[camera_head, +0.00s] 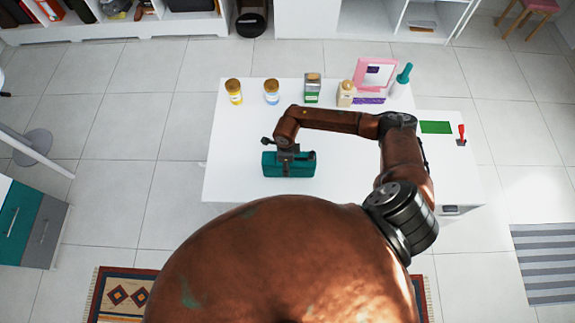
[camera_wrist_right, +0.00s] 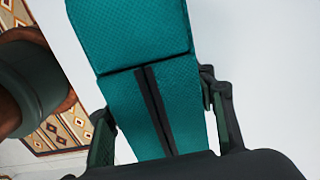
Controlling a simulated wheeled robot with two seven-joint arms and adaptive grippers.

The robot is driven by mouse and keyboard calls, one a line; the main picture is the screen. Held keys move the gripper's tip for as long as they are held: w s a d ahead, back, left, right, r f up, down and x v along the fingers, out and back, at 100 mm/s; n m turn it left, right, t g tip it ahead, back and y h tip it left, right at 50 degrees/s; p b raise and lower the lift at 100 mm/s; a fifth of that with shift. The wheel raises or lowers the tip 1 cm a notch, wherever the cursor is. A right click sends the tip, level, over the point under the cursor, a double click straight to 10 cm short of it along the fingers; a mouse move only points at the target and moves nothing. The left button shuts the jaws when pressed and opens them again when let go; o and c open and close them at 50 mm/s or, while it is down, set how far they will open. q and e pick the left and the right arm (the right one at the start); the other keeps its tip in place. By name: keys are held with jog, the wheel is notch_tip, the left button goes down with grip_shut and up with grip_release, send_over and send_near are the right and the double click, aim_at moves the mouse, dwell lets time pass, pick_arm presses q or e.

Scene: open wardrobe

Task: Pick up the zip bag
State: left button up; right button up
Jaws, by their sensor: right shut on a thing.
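The teal zip bag (camera_head: 300,168) is on or just above the white table, near its front edge; I cannot tell if it touches the table. The fingers are shut on the bag's sides. My left gripper is not in view.
The white table (camera_head: 235,185) holds a yellow jar (camera_head: 233,91), a blue-labelled jar (camera_head: 271,91), a green box (camera_head: 312,88), a beige bottle (camera_head: 345,94), and a pink frame (camera_head: 376,74) along its back. The table's left part is clear.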

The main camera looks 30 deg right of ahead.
jog(key=c, duration=0.6)
jog(key=shift+r, duration=0.2)
